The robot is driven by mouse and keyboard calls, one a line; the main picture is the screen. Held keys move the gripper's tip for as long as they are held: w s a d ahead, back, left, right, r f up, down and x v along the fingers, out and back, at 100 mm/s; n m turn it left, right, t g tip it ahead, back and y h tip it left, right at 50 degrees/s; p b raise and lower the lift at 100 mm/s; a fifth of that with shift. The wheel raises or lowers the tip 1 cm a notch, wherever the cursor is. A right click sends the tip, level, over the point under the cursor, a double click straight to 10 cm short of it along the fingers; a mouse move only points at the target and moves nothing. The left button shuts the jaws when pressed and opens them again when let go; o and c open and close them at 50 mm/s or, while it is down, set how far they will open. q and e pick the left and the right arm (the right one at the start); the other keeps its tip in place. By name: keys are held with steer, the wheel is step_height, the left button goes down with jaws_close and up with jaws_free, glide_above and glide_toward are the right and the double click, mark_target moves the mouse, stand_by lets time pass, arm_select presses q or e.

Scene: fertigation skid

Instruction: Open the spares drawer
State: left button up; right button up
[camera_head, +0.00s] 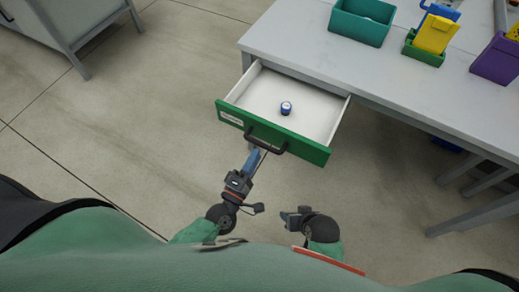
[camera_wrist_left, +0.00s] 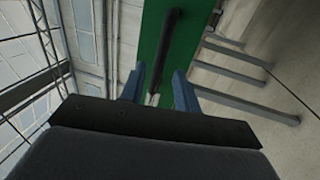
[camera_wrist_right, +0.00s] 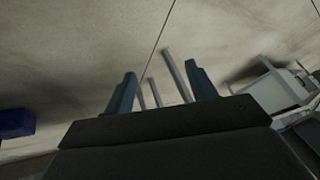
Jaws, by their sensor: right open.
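The spares drawer (camera_head: 322,112) is pulled out from under the bench, with a white inside and a green front (camera_head: 290,137). A dark bar handle (camera_head: 265,140) is on the front; it also shows in the left wrist view (camera_wrist_left: 167,40). A small blue and white item (camera_head: 286,108) is in the drawer. My left gripper (camera_head: 253,157) is at the handle. In the left wrist view its fingers (camera_wrist_left: 160,72) are partly apart, with the handle between them and slim gaps on both sides. My right gripper (camera_head: 288,215) is open and empty over the floor, apart from the drawer.
The grey bench (camera_head: 300,40) carries a teal bin (camera_head: 358,30), a green bin (camera_head: 424,54) with a yellow item, and a purple bin (camera_head: 497,60). Bench legs (camera_head: 470,214) stand at the right. A grey cabinet (camera_head: 60,25) is at top left. The floor left of the drawer is clear.

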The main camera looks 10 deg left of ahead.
arm_select(q)
steer(key=shift+v, duration=1.25)
arm_select(e)
steer(key=shift+w+a+f, duration=0.1)
steer(key=shift+f, duration=1.05)
arm_select(q)
steer(key=s+d+f+m+g+h, duration=0.2)
steer(key=s+d+f+m+g, duration=0.25)
steer(key=m+g, duration=0.35)
steer(key=s+d+f+m+g+h, duration=0.1)
steer(key=s+d+f+m+g, duration=0.25)
steer(key=f+m+g, duration=0.45)
steer(key=s+a+r+m+g+y+p, duration=0.1)
steer(key=s+a+r+m+y+p, duration=0.2)
steer(key=a+y, duration=0.5)
steer(key=a+r+n+p, duration=0.2)
steer(key=a+r+p, duration=0.2)
steer(key=r, duration=0.5)
steer(key=shift+w+h, duration=0.2)
steer(key=shift+h, duration=0.1)
arm_select(e)
steer(key=s+d+r+g+h, duration=0.1)
steer(key=d+r, duration=0.3)
steer(key=r, duration=0.5)
steer(key=s+d+r+g+h, duration=0.1)
steer(key=d+r, duration=0.3)
steer(key=r, duration=0.5)
steer(key=shift+s+g, duration=0.3)
steer(key=shift+s, duration=0.6)
